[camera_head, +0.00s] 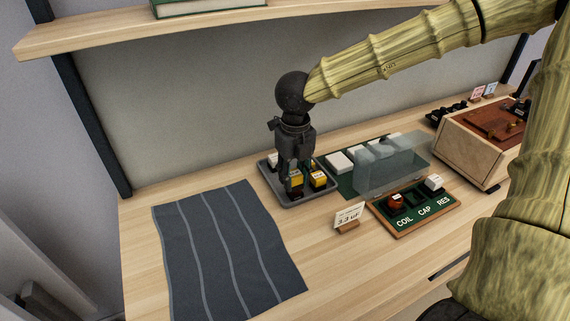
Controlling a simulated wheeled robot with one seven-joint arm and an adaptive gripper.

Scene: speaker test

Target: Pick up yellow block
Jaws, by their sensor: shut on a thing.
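A yellow block (296,179) with a pale top shows at the fingers of my gripper (292,186), over the grey tray (309,198). My gripper points down and is shut on this block; the fingers partly hide it. I cannot tell whether the block is lifted off the tray floor. A second yellow block (318,179) with a pale label lies in the tray just to the right of the fingers.
A green board with white blocks (339,161) and a clear upright panel (392,168) stand right of the tray. In front are a small sign (348,216) and a COIL CAP RES board (421,211). A wooden box (470,150) stands far right. A dark striped cloth (229,252) lies left. A shelf (140,29) hangs above.

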